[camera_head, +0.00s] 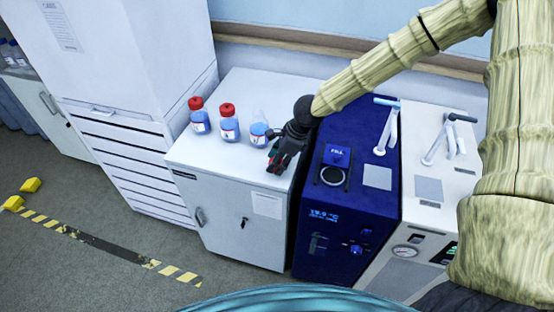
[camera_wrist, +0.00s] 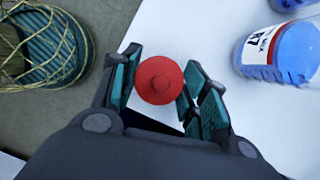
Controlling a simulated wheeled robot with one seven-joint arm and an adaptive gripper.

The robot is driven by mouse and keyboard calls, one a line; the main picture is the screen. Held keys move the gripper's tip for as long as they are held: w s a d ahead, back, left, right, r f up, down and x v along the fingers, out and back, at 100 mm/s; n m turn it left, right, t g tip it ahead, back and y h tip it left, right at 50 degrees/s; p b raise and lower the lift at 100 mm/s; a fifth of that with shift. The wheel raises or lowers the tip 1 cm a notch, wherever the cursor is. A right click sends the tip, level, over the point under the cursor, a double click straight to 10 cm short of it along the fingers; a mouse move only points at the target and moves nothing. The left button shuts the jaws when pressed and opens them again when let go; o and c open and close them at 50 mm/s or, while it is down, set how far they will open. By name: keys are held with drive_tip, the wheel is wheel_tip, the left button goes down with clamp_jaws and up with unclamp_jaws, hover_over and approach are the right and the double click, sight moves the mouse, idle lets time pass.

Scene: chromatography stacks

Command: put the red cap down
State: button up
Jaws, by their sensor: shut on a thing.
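My gripper (camera_head: 280,160) is over the front right part of the white cabinet top (camera_head: 215,155). In the wrist view, the red cap (camera_wrist: 159,80) sits between the teal-padded fingers of my gripper (camera_wrist: 156,85), which is shut on it. The cap's round top faces the camera, and the white surface lies below and to the right. A bottle of blue liquid without a cap (camera_head: 259,130) stands just left of my gripper.
Two bottles with red caps, one (camera_head: 199,116) at the left and one (camera_head: 229,123) in the middle, stand in a row with the uncapped one. A dark blue machine (camera_head: 345,210) adjoins the cabinet on the right. The cabinet top's front left is clear.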

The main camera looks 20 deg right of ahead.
drive_tip(key=shift+f, duration=0.35)
drive_tip(key=shift+f, duration=0.6)
drive_tip(key=o, duration=0.8)
drive_tip(key=shift+v, duration=0.9)
drive_tip(key=b+v, duration=0.2)
drive_tip(key=v, duration=0.9)
drive_tip(key=shift+r, duration=0.25)
drive_tip(key=shift+a, duration=0.1)
